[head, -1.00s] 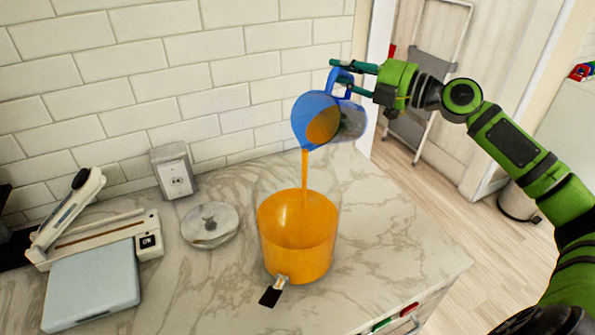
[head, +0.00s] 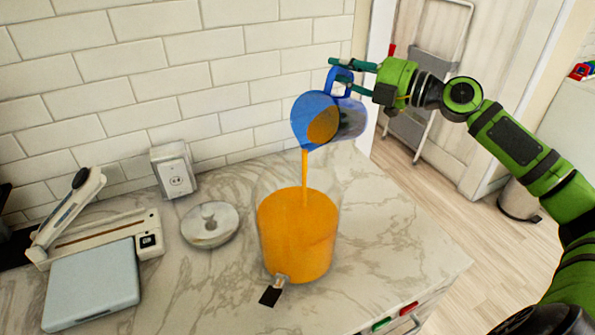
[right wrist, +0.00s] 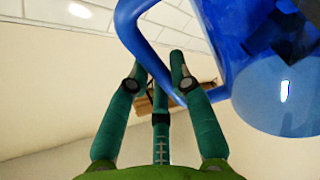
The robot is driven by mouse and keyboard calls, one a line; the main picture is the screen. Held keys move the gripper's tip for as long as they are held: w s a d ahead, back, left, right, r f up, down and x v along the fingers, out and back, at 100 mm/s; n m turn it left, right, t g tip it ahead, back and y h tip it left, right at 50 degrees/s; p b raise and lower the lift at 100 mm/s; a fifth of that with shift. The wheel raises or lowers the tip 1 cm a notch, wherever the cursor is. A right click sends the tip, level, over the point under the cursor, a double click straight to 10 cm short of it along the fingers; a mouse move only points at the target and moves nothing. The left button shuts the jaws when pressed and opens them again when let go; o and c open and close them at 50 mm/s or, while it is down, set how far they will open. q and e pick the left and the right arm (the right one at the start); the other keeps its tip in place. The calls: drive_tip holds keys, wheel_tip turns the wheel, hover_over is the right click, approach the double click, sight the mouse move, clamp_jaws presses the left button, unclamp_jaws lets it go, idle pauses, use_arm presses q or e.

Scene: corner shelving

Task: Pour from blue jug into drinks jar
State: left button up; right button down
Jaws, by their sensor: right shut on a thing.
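The blue jug (head: 316,117) is tilted mouth-down to the left above the drinks jar, with orange liquid inside it. A thin orange stream runs from its lip into the jar. The clear drinks jar (head: 297,232) stands upright on the counter, holds much orange liquid, and has a tap at its lower front. My right gripper (head: 343,76) is shut on the jug's handle. In the right wrist view its fingers (right wrist: 160,84) meet the blue handle, and part of the jug (right wrist: 280,85) shows at the right. My left gripper is not in view.
A round glass lid (head: 209,224) lies left of the jar on the marble counter (head: 385,230). The tiled wall is behind. Counter right of the jar is clear.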

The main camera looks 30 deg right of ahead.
drive_tip(key=shift+s+a+r+n+b, duration=0.25)
drive_tip(key=shift+s+a+n+b, duration=0.1)
drive_tip(key=shift+a+n, duration=0.3)
idle(1.9)
drive_tip(key=shift+d, duration=0.1)
